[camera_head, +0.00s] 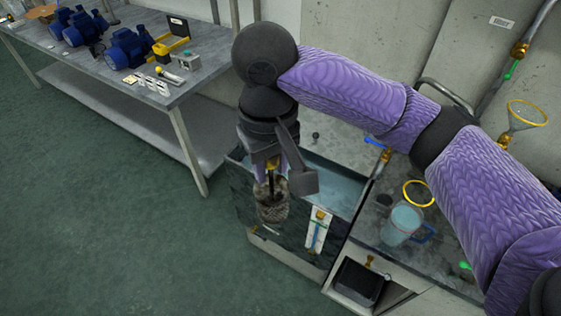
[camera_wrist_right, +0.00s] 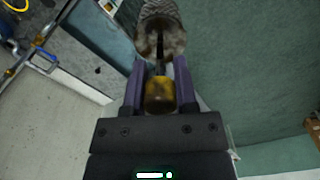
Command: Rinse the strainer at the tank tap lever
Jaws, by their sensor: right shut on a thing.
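My right gripper (camera_head: 270,168) is shut on the yellow end of the strainer (camera_head: 272,208). The strainer hangs below it, with a brownish, dirty-looking mesh basket. In the right wrist view the gripper (camera_wrist_right: 159,80) clasps the yellow part, and the strainer's mesh (camera_wrist_right: 162,40) extends beyond the fingers. In the head view the strainer overlaps the dark near-left wall of the water tank (camera_head: 335,185); its exact height and distance from the wall cannot be told. A blue lever (camera_head: 374,142), seemingly the tank tap lever, is at the tank's right edge. My left gripper is not in view.
A counter right of the tank holds a clear jug (camera_head: 402,222) and a yellow ring (camera_head: 418,193). A yellow-rimmed funnel (camera_head: 527,113) and a pipe with a green lever (camera_head: 511,70) are further right. A bench (camera_head: 190,85) with blue pumps stands at left. The green floor is open.

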